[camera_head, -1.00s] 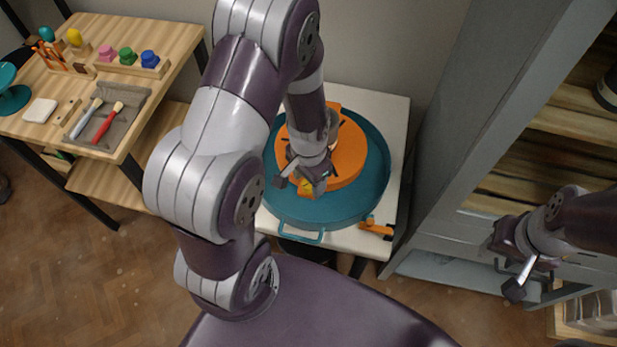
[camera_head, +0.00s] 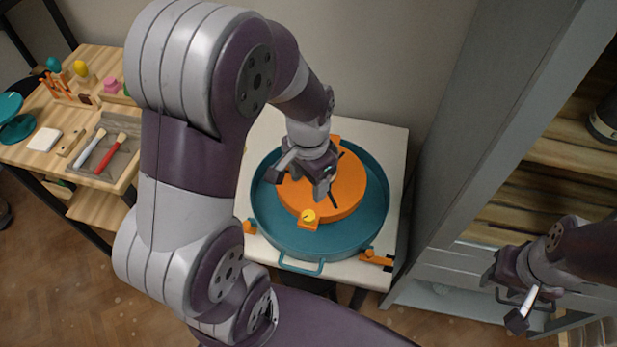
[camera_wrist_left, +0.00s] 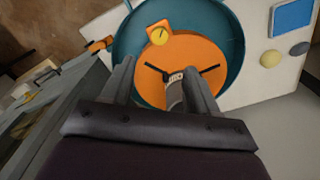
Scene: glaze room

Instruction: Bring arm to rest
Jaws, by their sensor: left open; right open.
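My left arm reaches across the head view, and its gripper (camera_head: 302,176) is open above the orange disc (camera_head: 345,188) in the round teal basin (camera_head: 268,222). In the left wrist view the two fingers of my left gripper (camera_wrist_left: 160,88) stand apart with nothing held. The orange disc (camera_wrist_left: 196,55) and the teal basin (camera_wrist_left: 128,45) lie beyond them. My right gripper (camera_head: 508,295) is open and empty at the right, in front of the grey cabinet.
A yellow dial (camera_head: 308,216) sits on the disc's near edge. The basin stands on a white table (camera_head: 392,150). A wooden bench (camera_head: 30,115) with brushes and glaze tools is at the left. A grey cabinet (camera_head: 470,130) with wooden shelves stands at the right.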

